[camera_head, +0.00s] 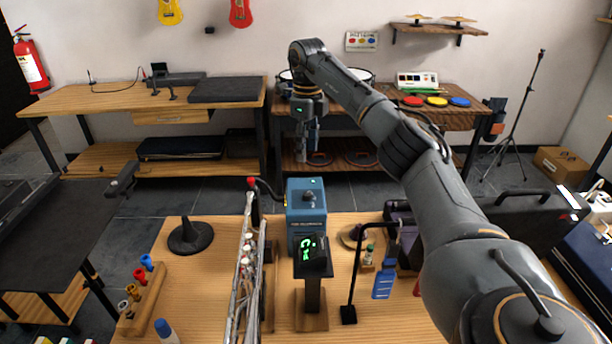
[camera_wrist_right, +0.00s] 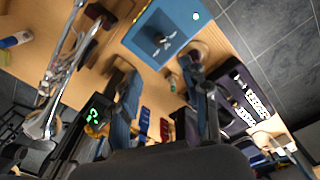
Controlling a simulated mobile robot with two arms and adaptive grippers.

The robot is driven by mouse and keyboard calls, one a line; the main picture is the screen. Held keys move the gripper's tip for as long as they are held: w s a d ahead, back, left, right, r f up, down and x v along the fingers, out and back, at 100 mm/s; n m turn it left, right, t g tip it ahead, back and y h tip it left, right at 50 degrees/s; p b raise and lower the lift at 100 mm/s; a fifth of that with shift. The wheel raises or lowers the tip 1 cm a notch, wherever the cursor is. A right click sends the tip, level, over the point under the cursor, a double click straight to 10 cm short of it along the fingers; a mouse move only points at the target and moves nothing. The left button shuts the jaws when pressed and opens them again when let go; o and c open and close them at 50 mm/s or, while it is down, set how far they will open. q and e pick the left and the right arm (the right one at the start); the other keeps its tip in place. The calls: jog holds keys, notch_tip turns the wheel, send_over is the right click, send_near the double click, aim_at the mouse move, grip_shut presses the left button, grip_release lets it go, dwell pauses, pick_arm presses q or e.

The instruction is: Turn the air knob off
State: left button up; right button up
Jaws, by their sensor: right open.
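A blue box (camera_head: 306,222) stands on the wooden bench, with a small dark air knob (camera_head: 308,196) on its top face. In the right wrist view the blue box (camera_wrist_right: 185,22) is at the top centre, and the winged air knob (camera_wrist_right: 162,42) shows on it. My right gripper (camera_head: 306,148) hangs fingers down beyond and above the box. In the right wrist view its open fingers (camera_wrist_right: 160,88) are empty, and the knob appears beyond the gap between them, apart from them. My left gripper is not in view.
A silver trumpet-like instrument (camera_head: 245,265) stands left of the box. A tuner with green digits (camera_head: 312,254) stands in front of it. A black stand with a blue tag (camera_head: 383,284), a dark case and a black cone stand (camera_head: 190,236) are nearby. Space above the box is clear.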

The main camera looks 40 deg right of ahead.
aim_at(307, 194)
notch_tip(307, 194, down, 12)
jog(key=shift+s+f+p, duration=0.15)
jog(key=shift+p, duration=0.8)
jog(key=shift+a+f, duration=0.1)
jog(key=shift+f, duration=0.5)
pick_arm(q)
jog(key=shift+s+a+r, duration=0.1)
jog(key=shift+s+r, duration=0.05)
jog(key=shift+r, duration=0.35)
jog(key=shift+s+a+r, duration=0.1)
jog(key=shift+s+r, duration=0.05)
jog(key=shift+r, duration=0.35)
pick_arm(e)
jog(key=shift+c, duration=0.9)
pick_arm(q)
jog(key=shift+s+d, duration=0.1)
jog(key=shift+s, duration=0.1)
pick_arm(e)
grip_shut()
